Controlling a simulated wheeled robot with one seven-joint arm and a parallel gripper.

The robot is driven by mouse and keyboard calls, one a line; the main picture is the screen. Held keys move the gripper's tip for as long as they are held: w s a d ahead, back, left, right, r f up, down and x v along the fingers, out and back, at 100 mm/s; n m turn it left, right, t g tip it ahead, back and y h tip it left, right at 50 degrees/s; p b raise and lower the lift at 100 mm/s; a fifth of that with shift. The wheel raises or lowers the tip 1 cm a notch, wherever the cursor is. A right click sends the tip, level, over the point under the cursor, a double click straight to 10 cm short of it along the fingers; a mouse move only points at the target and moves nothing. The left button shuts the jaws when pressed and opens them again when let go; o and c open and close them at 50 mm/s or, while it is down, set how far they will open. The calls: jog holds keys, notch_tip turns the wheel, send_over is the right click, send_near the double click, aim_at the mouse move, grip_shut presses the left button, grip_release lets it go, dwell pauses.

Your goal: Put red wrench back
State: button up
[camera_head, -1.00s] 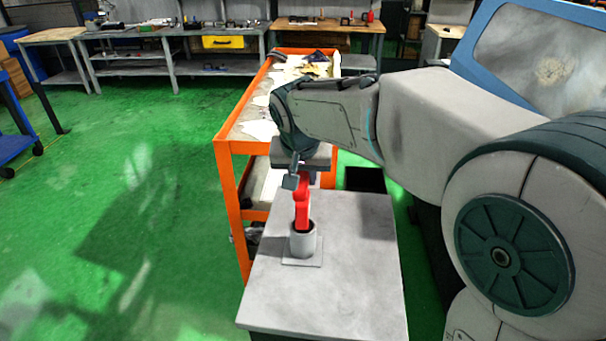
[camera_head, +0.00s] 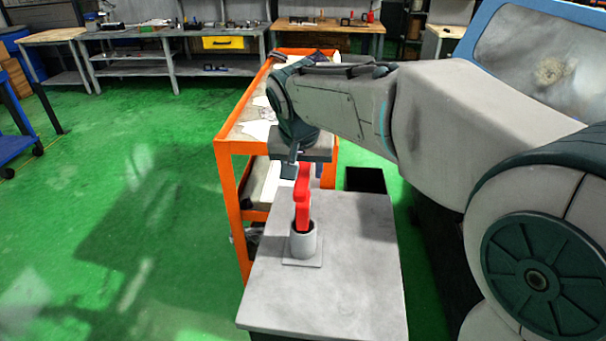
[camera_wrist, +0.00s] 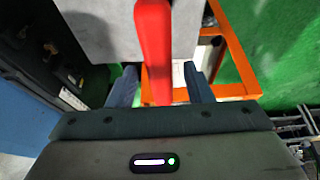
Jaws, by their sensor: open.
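The red wrench (camera_head: 302,202) stands upright in a small grey cylindrical holder (camera_head: 304,243) with a square base, on a grey table. Its lower end is hidden inside the holder. My gripper (camera_head: 303,171) is above the holder at the wrench's upper end. In the wrist view the red wrench (camera_wrist: 153,50) extends between the two open fingers of my gripper (camera_wrist: 160,88), with a gap on each side. The fingers do not appear to touch it.
The grey table (camera_head: 350,290) is otherwise bare. An orange cart (camera_head: 226,185) with papers on top stands just behind it. Green floor (camera_head: 120,220) is open at left. A blue-framed machine (camera_head: 550,55) stands at right. Workbenches line the back.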

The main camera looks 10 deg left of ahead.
jog(key=v, duration=0.9)
jog(key=s+d+f, duration=0.2)
jog(key=d+f, duration=0.1)
jog(key=d, duration=0.4)
jog(key=s+d+f, duration=0.2)
jog(key=d+f, duration=0.1)
jog(key=d, duration=0.3)
jog(key=s+d+f+g, duration=0.1)
jog(key=s+d+f, duration=0.9)
jog(key=s+f, duration=0.1)
jog(key=shift+s+d+f+m, duration=0.15)
jog(key=shift+s+m, duration=0.15)
